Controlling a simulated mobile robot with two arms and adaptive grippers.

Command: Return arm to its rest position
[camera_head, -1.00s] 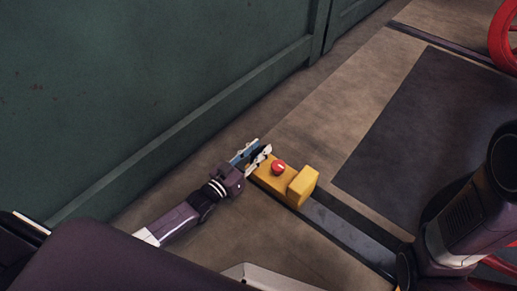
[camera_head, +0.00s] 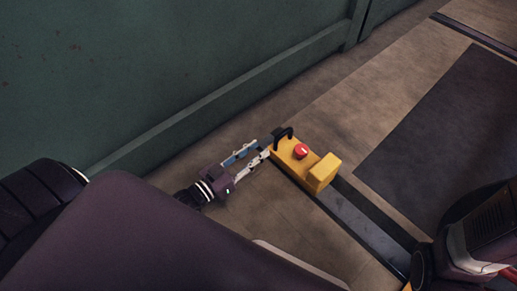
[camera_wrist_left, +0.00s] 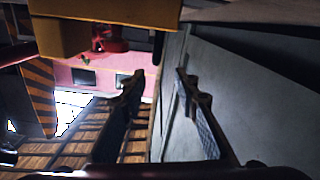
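My left arm reaches in from the left in the head view. Its gripper (camera_head: 262,149) is open, with two pale fingers apart and nothing seen between them. The fingertips are close to the black handle end of a yellow box with a red button; I cannot tell whether they touch it. The left wrist view also shows the open fingers (camera_wrist_left: 160,75) and empty space between them. My right arm shows at the lower right of the head view; its gripper is not in view.
The yellow box (camera_head: 321,173) carries a red button (camera_head: 301,151) and a black handle (camera_head: 284,132). A green wall (camera_head: 170,60) runs along the left. A dark mat (camera_head: 450,130) lies on the floor at right. Open floor lies between wall and mat.

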